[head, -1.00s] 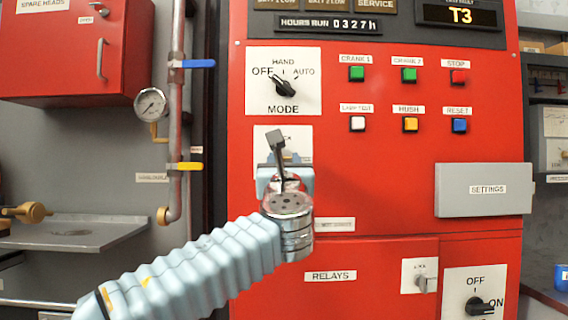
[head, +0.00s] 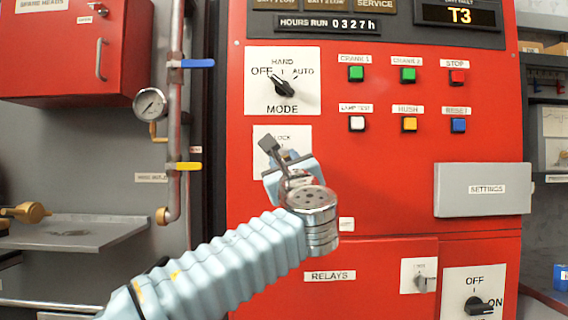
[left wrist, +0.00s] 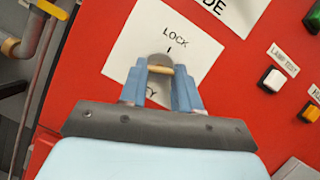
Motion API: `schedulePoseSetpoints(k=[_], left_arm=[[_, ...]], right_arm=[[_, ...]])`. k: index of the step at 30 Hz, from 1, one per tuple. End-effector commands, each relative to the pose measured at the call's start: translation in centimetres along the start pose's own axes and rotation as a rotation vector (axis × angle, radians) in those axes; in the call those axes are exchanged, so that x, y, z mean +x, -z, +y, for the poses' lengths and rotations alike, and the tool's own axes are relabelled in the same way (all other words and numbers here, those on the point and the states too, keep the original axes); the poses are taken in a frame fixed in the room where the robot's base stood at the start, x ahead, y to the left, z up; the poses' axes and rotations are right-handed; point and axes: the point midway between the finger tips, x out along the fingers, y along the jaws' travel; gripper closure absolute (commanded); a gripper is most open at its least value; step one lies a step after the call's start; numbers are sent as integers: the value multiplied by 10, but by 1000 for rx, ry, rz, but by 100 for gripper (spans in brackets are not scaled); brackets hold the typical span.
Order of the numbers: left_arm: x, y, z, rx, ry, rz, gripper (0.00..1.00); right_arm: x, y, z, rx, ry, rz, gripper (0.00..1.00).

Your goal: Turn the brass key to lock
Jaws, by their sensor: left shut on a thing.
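The white lock plate (head: 299,134) is on the red panel below the mode dial, largely covered by my left gripper (head: 287,168). In the left wrist view, the plate (left wrist: 203,66) reads LOCK above a short black tick, with a second label partly hidden at the lower left. The two blue fingers of the left gripper (left wrist: 160,84) are shut on the brass key (left wrist: 160,70), which shows as a thin brass edge between their tips, in front of a grey round lock face. The key is hidden in the head view. My right gripper is not in view.
The mode dial (head: 283,86) sits just above the plate. Coloured push buttons (head: 409,124) and a grey settings box (head: 483,189) are to the right. A pipe with a yellow lever (head: 188,166) stands to the left. A relays door (head: 385,285) is below.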

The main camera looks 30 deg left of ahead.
Motion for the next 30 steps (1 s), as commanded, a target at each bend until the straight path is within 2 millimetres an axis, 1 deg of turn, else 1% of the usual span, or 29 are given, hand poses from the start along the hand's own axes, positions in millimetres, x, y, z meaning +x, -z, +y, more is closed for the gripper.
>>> schedulePoseSetpoints(k=[7,30], left_arm=[[1,-2,-4,-217,-88,1,99],[2,-6,-9,-873,-363,0,99]], right_arm=[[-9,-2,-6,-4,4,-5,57],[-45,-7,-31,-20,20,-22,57]])
